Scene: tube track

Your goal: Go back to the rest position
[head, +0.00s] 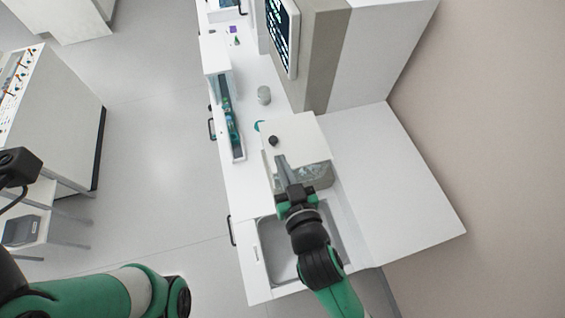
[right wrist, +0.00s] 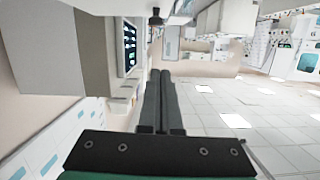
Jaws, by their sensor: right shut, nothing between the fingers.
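My right gripper (head: 283,163) is in the middle of the head view, above the sink end of the counter and over the front of a white box-shaped device (head: 293,132). In the right wrist view its two dark fingers (right wrist: 161,100) lie side by side, shut with nothing between them. My left arm comes in at the lower left of the head view; its gripper is not clearly seen.
A sink (head: 277,262) lies under my right arm. A tall cabinet with a screen (head: 282,32) rises behind. Open floor (head: 165,120) is to the left.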

